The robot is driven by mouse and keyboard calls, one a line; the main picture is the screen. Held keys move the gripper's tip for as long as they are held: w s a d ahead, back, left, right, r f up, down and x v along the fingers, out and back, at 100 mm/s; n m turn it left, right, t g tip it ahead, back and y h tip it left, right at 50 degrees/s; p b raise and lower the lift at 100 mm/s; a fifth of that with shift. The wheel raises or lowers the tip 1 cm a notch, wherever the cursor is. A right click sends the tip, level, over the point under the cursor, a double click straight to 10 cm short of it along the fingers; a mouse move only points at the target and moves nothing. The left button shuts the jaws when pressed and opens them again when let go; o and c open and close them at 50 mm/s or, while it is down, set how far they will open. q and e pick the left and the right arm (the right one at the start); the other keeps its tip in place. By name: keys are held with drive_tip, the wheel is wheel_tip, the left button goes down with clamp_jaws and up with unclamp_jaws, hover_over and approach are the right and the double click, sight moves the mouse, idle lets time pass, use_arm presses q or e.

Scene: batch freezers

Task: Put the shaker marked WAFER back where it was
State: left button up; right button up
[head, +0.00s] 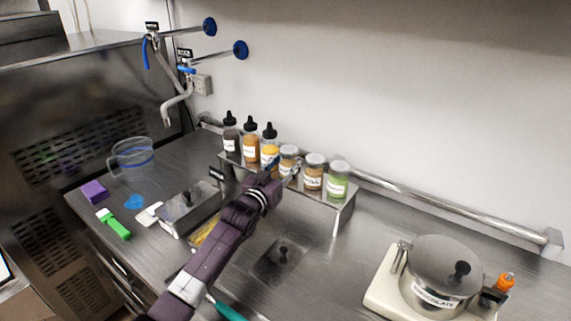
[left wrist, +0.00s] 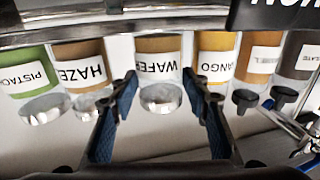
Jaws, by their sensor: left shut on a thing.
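The WAFER shaker (head: 290,152) is in the row on the raised metal rack (head: 338,209), between the MANGO bottle (head: 270,145) and the HAZEL-marked shaker (head: 313,172). In the left wrist view, which looks upside down, the WAFER shaker (left wrist: 158,60) shows its brown content, white label and clear cap. My left gripper (head: 281,169) reaches the rack from the front. My right gripper is out of view.
The PISTACHIO shaker (head: 338,181) stands at the rack's right end; dark-capped bottles stand at its left. A rail (head: 430,205) runs behind. A lidded CHOCOLATE pot (head: 440,275) stands at right, a steel box (head: 190,208) and jug (head: 132,154) at left.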

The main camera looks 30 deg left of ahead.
use_arm(q)
drive_tip(key=shift+f, duration=0.1)
drive_tip(key=o, duration=0.8)
drive_tip(key=shift+o, duration=0.4)
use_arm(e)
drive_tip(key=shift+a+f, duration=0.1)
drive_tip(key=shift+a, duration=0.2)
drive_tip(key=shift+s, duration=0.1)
use_arm(q)
drive_tip(key=s+b, duration=0.2)
drive_tip(key=s, duration=1)
drive_tip(key=shift+d, duration=0.25)
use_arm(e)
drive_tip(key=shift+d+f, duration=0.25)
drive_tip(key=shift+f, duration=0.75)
